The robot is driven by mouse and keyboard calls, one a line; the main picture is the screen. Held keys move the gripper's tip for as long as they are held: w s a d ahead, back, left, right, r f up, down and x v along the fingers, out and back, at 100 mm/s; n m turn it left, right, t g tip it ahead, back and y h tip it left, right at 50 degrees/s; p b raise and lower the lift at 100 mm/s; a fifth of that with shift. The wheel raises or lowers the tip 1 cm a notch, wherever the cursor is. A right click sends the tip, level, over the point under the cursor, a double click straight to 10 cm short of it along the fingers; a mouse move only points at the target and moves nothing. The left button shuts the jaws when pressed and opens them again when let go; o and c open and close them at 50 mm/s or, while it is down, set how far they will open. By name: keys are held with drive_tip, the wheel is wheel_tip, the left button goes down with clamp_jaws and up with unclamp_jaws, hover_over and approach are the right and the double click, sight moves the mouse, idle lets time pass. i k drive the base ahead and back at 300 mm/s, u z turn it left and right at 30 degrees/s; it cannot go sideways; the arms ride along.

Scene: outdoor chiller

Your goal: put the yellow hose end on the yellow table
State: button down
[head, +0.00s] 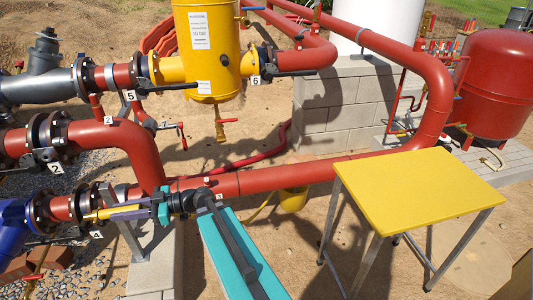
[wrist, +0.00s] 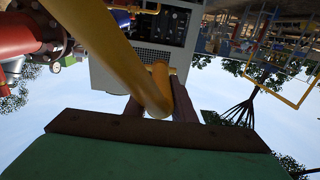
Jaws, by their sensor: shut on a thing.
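The yellow table (head: 420,188) stands at the right in the head view, with a flat, bare top on grey metal legs. My gripper (head: 112,213) is at the lower left, beside the low red pipe and well left of the table. It is shut on the yellow hose end (head: 98,214). In the wrist view the thick yellow hose (wrist: 105,42) runs from the upper left down between the two fingers of my gripper (wrist: 160,103). The fingers hide part of the hose end in the head view.
A long red pipe (head: 270,178) runs between my gripper and the table's back. A yellow bucket (head: 293,199) stands under it, with a yellow hose piece beside it. A yellow tank (head: 208,60) hangs above. Sandy ground lies left of the table.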

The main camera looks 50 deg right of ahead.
sight(464, 185)
drive_tip(key=u, duration=0.9)
drive_tip(key=k, duration=0.15)
drive_tip(key=z, duration=3.3)
drive_tip(key=k, duration=0.2)
drive_tip(key=z, duration=1.65)
